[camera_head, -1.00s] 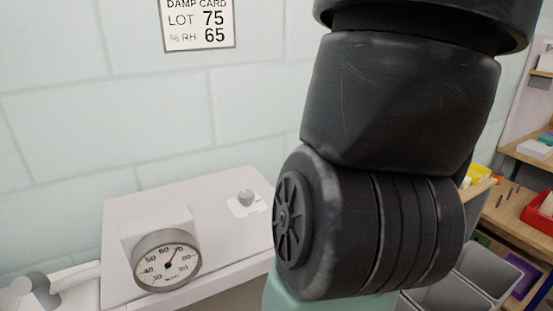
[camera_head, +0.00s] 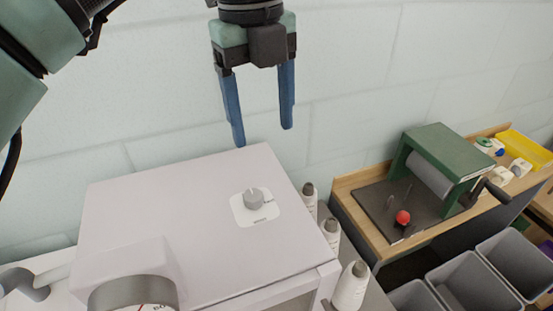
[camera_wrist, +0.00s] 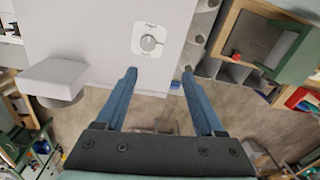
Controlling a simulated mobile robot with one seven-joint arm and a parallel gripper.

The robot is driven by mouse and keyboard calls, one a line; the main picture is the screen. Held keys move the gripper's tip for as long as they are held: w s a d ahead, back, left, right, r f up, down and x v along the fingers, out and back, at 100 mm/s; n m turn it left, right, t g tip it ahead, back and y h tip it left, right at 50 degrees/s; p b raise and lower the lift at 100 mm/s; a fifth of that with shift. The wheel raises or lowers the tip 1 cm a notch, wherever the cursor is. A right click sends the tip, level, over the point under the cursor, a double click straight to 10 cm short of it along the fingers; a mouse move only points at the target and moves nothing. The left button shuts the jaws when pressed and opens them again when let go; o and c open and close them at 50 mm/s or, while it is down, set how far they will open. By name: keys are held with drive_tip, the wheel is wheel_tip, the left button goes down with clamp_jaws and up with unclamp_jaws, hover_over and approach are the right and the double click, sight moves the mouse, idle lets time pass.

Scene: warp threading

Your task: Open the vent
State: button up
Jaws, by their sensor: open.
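The vent control appears as a grey round knob (camera_head: 254,198) on a white plate on top of a white box (camera_head: 150,210). The knob also shows in the wrist view (camera_wrist: 148,43). Small lettering sits beside it, too small to read. My gripper (camera_head: 264,135) points down with its two blue fingers apart and nothing between them. In the head view it is above and behind the box top, apart from the knob. In the wrist view the fingertips (camera_wrist: 160,72) lie below the knob in the picture.
A gauge housing (camera_head: 130,275) stands on the box's front left. White bottles with grey caps (camera_head: 350,285) stand along its right side. A green machine with a crank (camera_head: 440,165) sits on a wooden bench further right, with grey bins (camera_head: 470,280) below. The wall is behind.

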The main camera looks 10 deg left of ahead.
sight(253, 195)
drive_tip(key=shift+n+y, duration=0.3)
drive_tip(key=f, duration=0.4)
drive_tip(key=a+f+p, duration=0.1)
drive_tip(key=f, duration=0.3)
drive_tip(key=f+p, duration=0.1)
drive_tip(key=f, duration=0.3)
drive_tip(key=shift+s+a+f, duration=0.25)
drive_tip(key=shift+a+f, duration=0.1)
drive_tip(key=shift+a, duration=0.05)
drive_tip(key=shift+c, duration=0.2)
clamp_jaws()
